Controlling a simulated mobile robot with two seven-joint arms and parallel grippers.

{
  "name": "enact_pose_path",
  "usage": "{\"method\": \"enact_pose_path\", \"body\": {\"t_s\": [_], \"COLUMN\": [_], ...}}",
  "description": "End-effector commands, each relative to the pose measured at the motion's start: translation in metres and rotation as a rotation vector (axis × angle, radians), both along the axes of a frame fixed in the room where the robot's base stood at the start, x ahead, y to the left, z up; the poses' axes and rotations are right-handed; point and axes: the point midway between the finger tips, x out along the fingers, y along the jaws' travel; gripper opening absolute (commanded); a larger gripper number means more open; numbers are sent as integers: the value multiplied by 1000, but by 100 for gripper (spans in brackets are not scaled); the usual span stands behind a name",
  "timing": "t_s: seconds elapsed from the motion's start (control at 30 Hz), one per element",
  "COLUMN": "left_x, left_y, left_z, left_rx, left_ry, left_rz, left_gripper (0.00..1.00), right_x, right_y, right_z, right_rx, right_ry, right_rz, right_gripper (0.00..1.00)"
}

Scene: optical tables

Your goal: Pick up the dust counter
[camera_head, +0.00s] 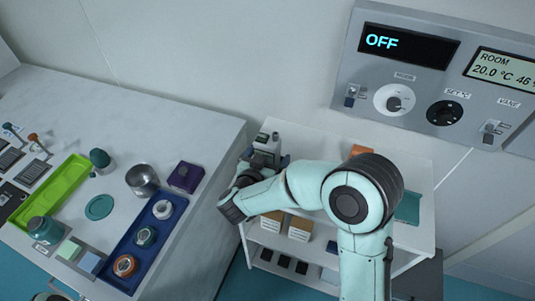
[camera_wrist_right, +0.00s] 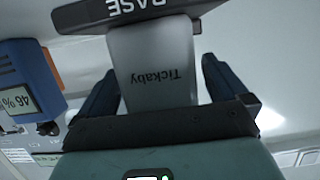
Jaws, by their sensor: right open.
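A small grey upright device, which I take to be the dust counter (camera_head: 266,147), stands at the back left corner of a white shelf unit in the head view. In the right wrist view a grey body lettered "Tickaby" (camera_wrist_right: 152,72), seen upside down, lies between the fingers of my right gripper (camera_wrist_right: 160,88). The fingers are open, one on each side of it; I cannot tell whether either touches. A dark block lettered "BASE" (camera_wrist_right: 125,12) adjoins the grey body. My left gripper is not in view.
The white shelf unit (camera_head: 408,262) carries boxes (camera_head: 300,228) below. A blue meter (camera_wrist_right: 25,85) is close by in the wrist view. At left, a table (camera_head: 120,120) holds a blue tray (camera_head: 125,250), a green tray (camera_head: 62,190) and jars. A control panel (camera_head: 415,85) hangs at upper right.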

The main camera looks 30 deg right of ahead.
Motion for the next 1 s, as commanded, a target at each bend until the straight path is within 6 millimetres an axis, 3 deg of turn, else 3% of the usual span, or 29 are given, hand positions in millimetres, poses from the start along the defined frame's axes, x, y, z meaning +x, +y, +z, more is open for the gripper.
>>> {"method": "enact_pose_path", "body": {"t_s": [0.2,0.43,0.77,0.87,1.0], "left_x": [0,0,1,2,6], "left_y": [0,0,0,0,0], "left_z": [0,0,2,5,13], "left_rx": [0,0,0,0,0], "left_ry": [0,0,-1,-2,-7], "left_rz": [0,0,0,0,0], "left_gripper": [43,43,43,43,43], "right_x": [0,0,1,1,1], "right_y": [0,0,0,0,-1], "right_z": [0,0,9,24,59], "right_rx": [0,1,0,1,2], "right_ry": [0,-1,-6,-9,-13], "right_rz": [0,0,-1,-1,-3], "right_gripper": [97,23,23,23,23]}}
